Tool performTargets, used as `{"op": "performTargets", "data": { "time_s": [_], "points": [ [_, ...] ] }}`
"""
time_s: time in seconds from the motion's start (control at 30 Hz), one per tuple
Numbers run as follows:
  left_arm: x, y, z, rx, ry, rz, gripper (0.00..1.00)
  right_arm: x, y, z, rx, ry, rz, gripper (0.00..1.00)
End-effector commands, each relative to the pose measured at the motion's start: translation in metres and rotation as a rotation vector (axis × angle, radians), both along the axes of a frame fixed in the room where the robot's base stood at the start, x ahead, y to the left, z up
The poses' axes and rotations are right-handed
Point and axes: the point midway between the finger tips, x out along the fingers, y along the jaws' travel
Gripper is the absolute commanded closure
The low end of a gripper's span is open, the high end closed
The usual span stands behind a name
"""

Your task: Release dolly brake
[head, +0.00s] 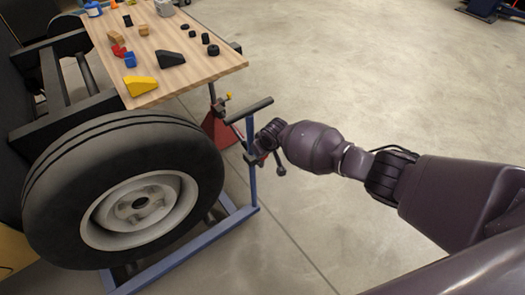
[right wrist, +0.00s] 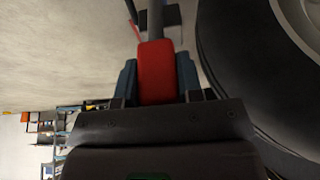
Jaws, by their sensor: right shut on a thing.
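The dolly (head: 195,241) is a blue frame with an upright post and a black crossbar handle (head: 249,110). A large black tyre with a pale rim (head: 125,180) stands at it on the left. My right gripper (head: 256,160) is at the post, below the crossbar, its arm coming in from the right. In the right wrist view, a red brake lever (right wrist: 156,72) lies between the two fingers of this gripper (right wrist: 157,85), which is shut on it. The gripper mostly hides the lever in the head view. My left gripper is not in view.
A wooden-topped table (head: 205,62) behind the tyre carries a yellow wedge (head: 141,86), a black wedge (head: 170,59) and several small parts. A red jack stand (head: 217,127) stands behind the post.

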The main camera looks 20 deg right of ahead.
Motion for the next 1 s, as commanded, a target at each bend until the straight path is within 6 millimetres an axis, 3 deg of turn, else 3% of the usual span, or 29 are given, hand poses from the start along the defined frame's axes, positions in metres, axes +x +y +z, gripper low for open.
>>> {"op": "performTargets", "data": {
  "time_s": [0.03,0.07,0.2,0.57,1.0],
  "points": [
    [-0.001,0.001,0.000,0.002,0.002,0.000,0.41,0.004,0.001,0.005,0.003,-0.012,0.001,1.00],
    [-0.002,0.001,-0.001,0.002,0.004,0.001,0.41,0.004,0.001,0.005,0.003,-0.012,0.001,0.62],
    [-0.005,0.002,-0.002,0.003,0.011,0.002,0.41,0.003,0.001,0.004,0.002,-0.009,0.001,0.40],
    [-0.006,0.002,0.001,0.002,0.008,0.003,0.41,0.000,0.000,0.007,0.001,-0.006,0.001,0.40],
    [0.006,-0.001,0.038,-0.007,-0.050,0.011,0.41,-0.024,-0.010,0.078,0.003,-0.014,0.000,0.40]
  ]
}}
